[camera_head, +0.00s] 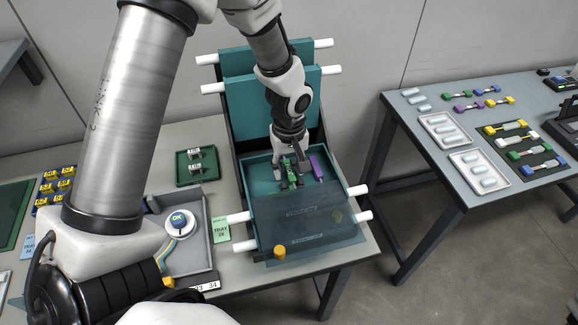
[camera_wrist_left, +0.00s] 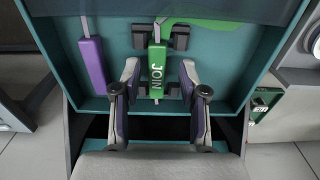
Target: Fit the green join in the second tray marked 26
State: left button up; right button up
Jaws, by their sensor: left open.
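The green join (camera_wrist_left: 156,65), lettered JOIN, lies lengthwise in a teal tray (camera_head: 256,183), between dark holder blocks (camera_wrist_left: 181,38). I cannot tell whether it is fully seated. A green strip (camera_wrist_left: 205,24) runs off from its far end. My left gripper (camera_head: 290,165) points down into the tray over the join. Its fingers also show in the left wrist view (camera_wrist_left: 157,92), open, one on each side of the join's near end. A purple piece (camera_head: 317,167) lies in the same tray beside it. My right gripper is not in view.
More teal trays (camera_head: 243,103) stand tilted up behind. A see-through cover (camera_head: 310,220) with an orange knob (camera_head: 279,252) lies at the front. A card (camera_head: 221,230) reads TRAY 26. A grey bin (camera_head: 197,262) stands left. A side table (camera_head: 460,172) holds parts.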

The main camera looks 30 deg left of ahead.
aim_at(289, 172)
pick_arm(q)
jog(key=shift+w+r, duration=0.1)
jog(key=shift+r, duration=0.1)
notch_tip(289, 172, up, 12)
jog(key=shift+f+b, duration=0.25)
jog(key=shift+b, duration=0.1)
